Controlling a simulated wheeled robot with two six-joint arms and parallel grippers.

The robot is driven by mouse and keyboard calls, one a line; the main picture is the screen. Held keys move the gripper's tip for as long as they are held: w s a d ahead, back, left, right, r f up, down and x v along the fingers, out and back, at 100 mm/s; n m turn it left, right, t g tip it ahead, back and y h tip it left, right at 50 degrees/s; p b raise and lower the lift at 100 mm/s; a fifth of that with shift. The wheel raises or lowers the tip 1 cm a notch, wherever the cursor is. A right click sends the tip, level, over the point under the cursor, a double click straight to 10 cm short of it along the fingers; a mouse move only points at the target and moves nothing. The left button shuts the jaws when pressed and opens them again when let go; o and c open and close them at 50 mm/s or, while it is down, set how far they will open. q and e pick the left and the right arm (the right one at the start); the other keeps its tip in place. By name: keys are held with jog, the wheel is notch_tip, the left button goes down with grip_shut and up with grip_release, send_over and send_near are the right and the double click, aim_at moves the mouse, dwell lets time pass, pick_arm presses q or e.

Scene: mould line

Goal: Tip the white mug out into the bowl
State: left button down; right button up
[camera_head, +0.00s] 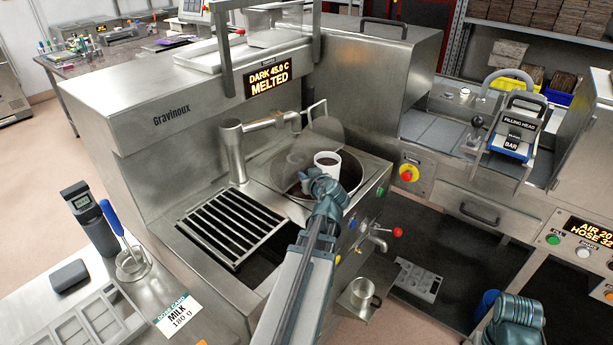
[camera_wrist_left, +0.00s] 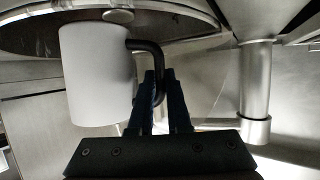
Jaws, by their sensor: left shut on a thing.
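The white mug (camera_head: 327,172) is near upright in the head view, with something dark inside its rim. It is over the round steel bowl (camera_head: 268,176) set in the melter's top. I cannot tell whether it touches the bowl. My left gripper (camera_head: 314,183) is shut on the mug's handle. In the left wrist view, the mug (camera_wrist_left: 97,75) shows its side, and the left fingers (camera_wrist_left: 160,98) close on its dark handle. My right gripper is not in view.
A spout (camera_head: 262,124) stands left of the bowl, and a slotted grate (camera_head: 230,225) lies in front of it. A small metal cup (camera_head: 361,292) sits below the tap at front right.

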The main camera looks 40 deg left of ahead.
pick_arm(q)
jog(key=shift+f+m+b, duration=0.3)
jog(key=shift+f+b, duration=0.25)
jog(key=shift+f, duration=0.25)
jog(key=shift+s+f+g, duration=0.1)
jog(key=shift+g, duration=0.3)
jog(key=shift+r+m+p, duration=0.4)
jog(key=shift+r+p, duration=0.2)
jog(key=shift+p, duration=0.1)
notch_tip(320, 180, up, 4)
jog(key=m+g+p, duration=0.2)
jog(key=p, duration=0.2)
jog(key=shift+f+y, duration=0.1)
jog(key=shift+y, duration=0.3)
jog(key=r+m+p, duration=0.1)
jog(key=w+r+m+g+p, duration=0.1)
jog(key=w+r+g+p, duration=0.1)
jog(key=shift+d+r+m+y, duration=0.2)
jog(key=shift+r+m+y, duration=0.15)
jog(key=shift+m+y, duration=0.05)
jog(key=w+d+r+m+g+y, duration=0.2)
jog(key=w+r+m+g, duration=0.1)
jog(key=w+r+m, duration=0.2)
jog(key=shift+w+m, duration=0.5)
jog(key=shift+w, duration=0.4)
